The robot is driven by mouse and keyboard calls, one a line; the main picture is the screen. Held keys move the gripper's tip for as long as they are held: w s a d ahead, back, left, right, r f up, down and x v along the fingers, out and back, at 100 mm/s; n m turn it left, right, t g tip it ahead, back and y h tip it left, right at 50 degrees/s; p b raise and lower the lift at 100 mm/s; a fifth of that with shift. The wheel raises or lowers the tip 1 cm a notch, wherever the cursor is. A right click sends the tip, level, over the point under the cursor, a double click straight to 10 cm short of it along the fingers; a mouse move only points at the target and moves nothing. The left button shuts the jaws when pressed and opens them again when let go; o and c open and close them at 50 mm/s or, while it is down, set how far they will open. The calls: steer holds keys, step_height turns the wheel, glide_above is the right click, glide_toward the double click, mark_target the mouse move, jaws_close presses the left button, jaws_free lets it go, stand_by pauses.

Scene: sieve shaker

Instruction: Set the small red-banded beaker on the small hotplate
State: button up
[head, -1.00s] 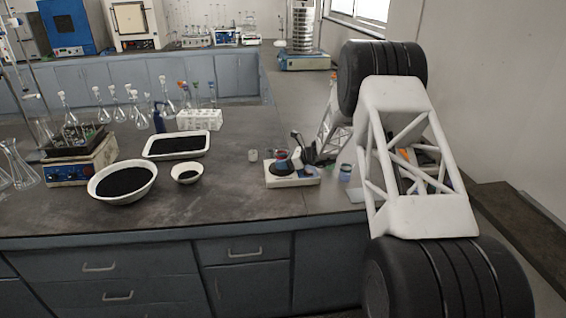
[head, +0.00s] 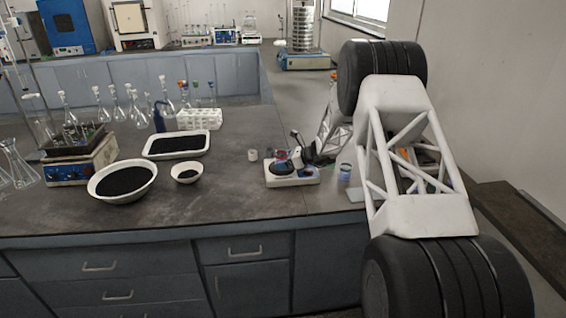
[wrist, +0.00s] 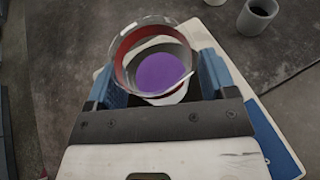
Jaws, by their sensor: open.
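The small red-banded beaker (wrist: 155,65) holds purple liquid and stands between the two blue fingers of my gripper (wrist: 158,70) in the wrist view. In the head view the beaker (head: 281,166) appears small, on the dark round top of the small hotplate (head: 303,179). My gripper (head: 298,157) is low over the hotplate's right part. Its fingers are open around the beaker; whether either still touches the glass is not clear. In the wrist view the hotplate's pale body (wrist: 245,88) shows to the right, and the beaker's base is mostly hidden.
A blue-banded beaker (head: 344,171) stands right of the hotplate. A small pale cup (head: 252,155) stands to its left. A small bowl (head: 186,173), a large bowl (head: 146,182) and a tray (head: 206,150) of black grains are further left. The bench front is clear.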

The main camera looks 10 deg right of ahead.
steer(key=v, duration=1.2)
steer(key=shift+r, duration=0.1)
stand_by(0.4)
steer(key=s+a+r+n+g+h, duration=0.1)
steer(key=s+a+r+n+h, duration=0.2)
steer(key=s+r, duration=0.45)
steer(key=s+a+r+n+g, duration=0.25)
steer(key=s+r+n, duration=0.2)
steer(key=s, duration=0.65)
steer(key=s+a+r+n+g+h, duration=0.1)
steer(key=s+a+r+n+h, duration=0.15)
steer(key=s+r, duration=0.55)
steer(key=s+d+r+n+t+h, duration=0.1)
steer(key=s+n+h, duration=0.6)
steer(key=s, duration=3)
steer(key=shift+d+n+t, duration=0.35)
steer(key=shift+d+n, duration=0.15)
steer(key=shift+n, duration=2.2)
steer(key=shift+w+r, duration=0.1)
